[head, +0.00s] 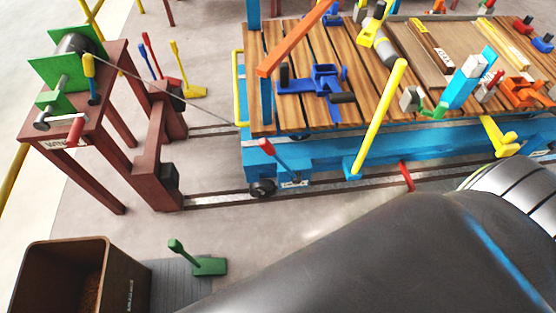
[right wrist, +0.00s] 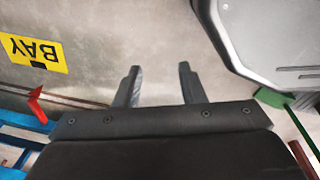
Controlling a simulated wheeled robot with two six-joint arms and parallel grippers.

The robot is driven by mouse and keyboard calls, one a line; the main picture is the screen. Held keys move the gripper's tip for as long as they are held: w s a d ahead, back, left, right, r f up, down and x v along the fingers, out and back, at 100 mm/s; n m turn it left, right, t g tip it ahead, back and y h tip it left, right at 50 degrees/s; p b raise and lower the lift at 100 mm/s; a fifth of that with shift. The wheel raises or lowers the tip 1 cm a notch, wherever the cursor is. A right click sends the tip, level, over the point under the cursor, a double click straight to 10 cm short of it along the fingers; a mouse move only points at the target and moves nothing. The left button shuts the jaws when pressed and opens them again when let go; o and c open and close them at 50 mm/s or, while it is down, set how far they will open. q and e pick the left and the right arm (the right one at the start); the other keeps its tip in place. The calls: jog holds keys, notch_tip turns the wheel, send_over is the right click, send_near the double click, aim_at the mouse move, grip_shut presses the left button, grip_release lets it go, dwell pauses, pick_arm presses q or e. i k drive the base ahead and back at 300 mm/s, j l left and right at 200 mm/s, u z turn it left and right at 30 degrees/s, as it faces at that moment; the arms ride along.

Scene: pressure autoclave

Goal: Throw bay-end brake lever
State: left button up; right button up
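A lever with a red handle (head: 265,147) leans up and left from a pale plate (head: 294,183) on the blue cart's (head: 330,155) near side, by its left wheel. No readable label shows which lever is the bay-end brake. A green lever (head: 178,247) stands tilted on a green floor base at the lower middle of the head view. My right gripper (right wrist: 158,85) is open and empty above the floor in the right wrist view, its two dark fingers apart. It is not seen in the head view. My left gripper is in no view.
A winch (head: 75,70) on a brown stand runs a cable to the cart. A brown bin (head: 60,265) stands lower left. The cart is on rails (head: 225,200). Red, blue and yellow levers stand behind. A yellow BAY sign (right wrist: 33,51) and red piece (right wrist: 37,104) lie left of my right gripper.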

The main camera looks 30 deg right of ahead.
aim_at(264, 144)
jog(key=i+l, duration=0.15)
jog(key=i, duration=0.3)
jog(key=z, duration=1.7)
